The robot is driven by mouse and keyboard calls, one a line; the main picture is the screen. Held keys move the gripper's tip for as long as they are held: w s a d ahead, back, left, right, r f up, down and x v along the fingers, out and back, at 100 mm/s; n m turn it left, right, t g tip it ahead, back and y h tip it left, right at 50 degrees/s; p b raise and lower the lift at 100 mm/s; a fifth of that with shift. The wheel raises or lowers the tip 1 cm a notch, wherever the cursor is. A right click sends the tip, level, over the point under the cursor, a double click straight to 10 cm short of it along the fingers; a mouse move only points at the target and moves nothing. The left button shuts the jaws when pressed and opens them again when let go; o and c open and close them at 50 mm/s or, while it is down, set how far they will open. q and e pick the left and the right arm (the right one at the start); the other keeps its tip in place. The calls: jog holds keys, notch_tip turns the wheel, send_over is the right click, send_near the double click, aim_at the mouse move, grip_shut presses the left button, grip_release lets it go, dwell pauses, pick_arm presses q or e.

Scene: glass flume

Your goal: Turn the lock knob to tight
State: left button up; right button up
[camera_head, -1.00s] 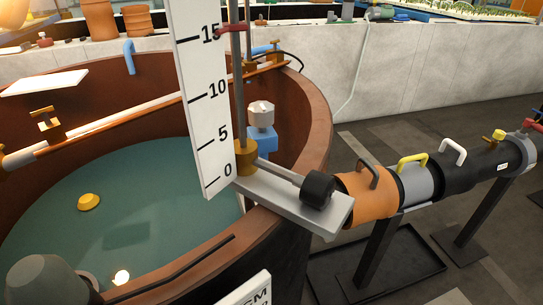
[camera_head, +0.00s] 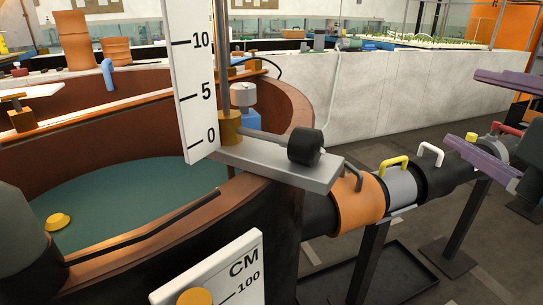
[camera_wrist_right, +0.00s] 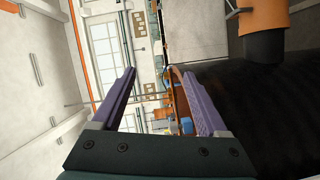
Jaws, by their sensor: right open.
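A black round knob (camera_head: 305,146) sits at the end of a short rod from a brass block (camera_head: 229,127). The block is around the upright gauge rod, on a grey plate (camera_head: 275,166) across the tank rim. A pale faceted knob (camera_head: 243,94) stands on a blue fitting behind it. I cannot tell from markings which is the lock knob, or how tight it is. My right gripper (camera_head: 462,107), with purple fingers, is open and empty, to the right of and apart from both knobs. Its fingers also show in the right wrist view (camera_wrist_right: 153,72). My left gripper is not in view.
A white scale (camera_head: 197,85) stands upright left of the black knob. The brown tank rim (camera_head: 297,105) curves behind the plate. An orange pipe collar (camera_head: 358,203) with a handle and a black pipe lie right of the plate. A CM board (camera_head: 225,275) stands in front.

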jog(key=a+r+n+y+b, duration=0.1)
jog(key=a+n+y+b, duration=0.7)
jog(key=n+y, duration=1)
jog(key=n+g+h, duration=0.2)
jog(key=n+g, duration=0.5)
jog(key=n, duration=0.7)
send_near(285, 140)
jog(key=shift+w+b, duration=0.25)
jog(key=shift+b, duration=0.1)
jog(key=shift+w+a+r+n, duration=0.1)
jog(key=shift+w+a+n, duration=0.05)
jog(key=shift+a+n, duration=0.15)
jog(key=p+x, duration=0.3)
jog(key=x, duration=0.5)
jog(key=shift+w+a, duration=0.1)
jog(key=shift+a, duration=0.1)
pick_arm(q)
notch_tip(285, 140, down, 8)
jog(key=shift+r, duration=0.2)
pick_arm(e)
jog(key=shift+w+a, duration=0.15)
jog(key=shift+a, duration=0.15)
jog(key=shift+c, duration=0.3)
